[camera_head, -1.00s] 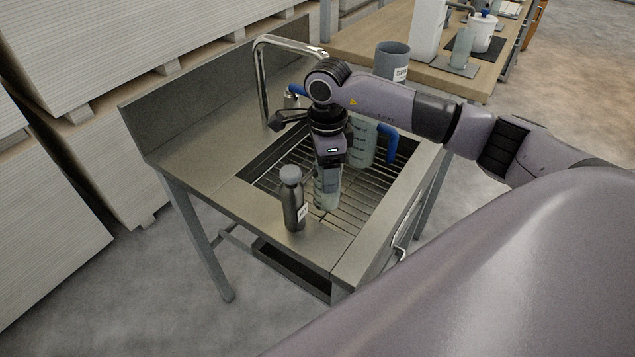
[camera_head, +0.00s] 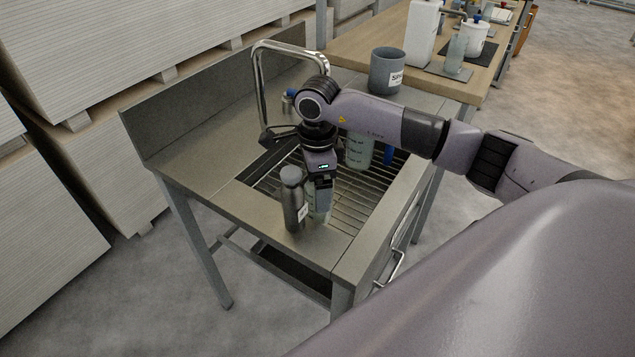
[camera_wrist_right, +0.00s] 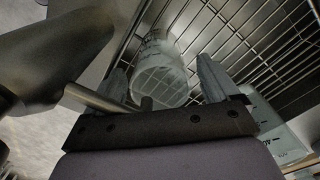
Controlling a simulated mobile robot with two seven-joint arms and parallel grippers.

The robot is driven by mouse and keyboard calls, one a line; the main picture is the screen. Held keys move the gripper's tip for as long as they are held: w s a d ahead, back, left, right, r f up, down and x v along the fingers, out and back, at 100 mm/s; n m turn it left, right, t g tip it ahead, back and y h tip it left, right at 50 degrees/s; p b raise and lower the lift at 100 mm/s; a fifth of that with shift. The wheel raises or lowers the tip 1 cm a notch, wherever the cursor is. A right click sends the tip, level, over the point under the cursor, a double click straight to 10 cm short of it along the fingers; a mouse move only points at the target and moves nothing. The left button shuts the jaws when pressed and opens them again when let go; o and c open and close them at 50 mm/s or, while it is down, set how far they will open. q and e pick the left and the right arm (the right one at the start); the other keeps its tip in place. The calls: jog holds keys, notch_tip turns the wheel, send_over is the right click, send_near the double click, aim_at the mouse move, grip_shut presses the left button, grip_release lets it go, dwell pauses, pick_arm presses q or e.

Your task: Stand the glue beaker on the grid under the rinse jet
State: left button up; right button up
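A small clear graduated beaker (camera_head: 313,216) stands at the front of the sink area, just right of a dark bottle. It is partly hidden by my right gripper (camera_head: 319,195). In the right wrist view, the beaker (camera_wrist_right: 160,72) lies between the two fingers (camera_wrist_right: 163,80), with a narrow gap on each side, so the gripper looks open around it. The slatted grid (camera_head: 347,197) covers the sink. The arched tap (camera_head: 262,90) rises at the back left; its outlet is behind my arm. My left gripper is not in view.
The dark bottle (camera_head: 292,200) stands close left of the beaker and shows large in the right wrist view (camera_wrist_right: 60,50). A larger graduated jug with a blue handle (camera_head: 357,152) stands further back on the grid. A grey cup (camera_head: 386,72) is behind it.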

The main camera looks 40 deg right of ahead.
jog(key=shift+r, duration=0.1)
notch_tip(320, 180, up, 12)
jog(key=b, duration=0.1)
dwell(0.4)
jog(key=shift+s, duration=0.1)
dwell(0.4)
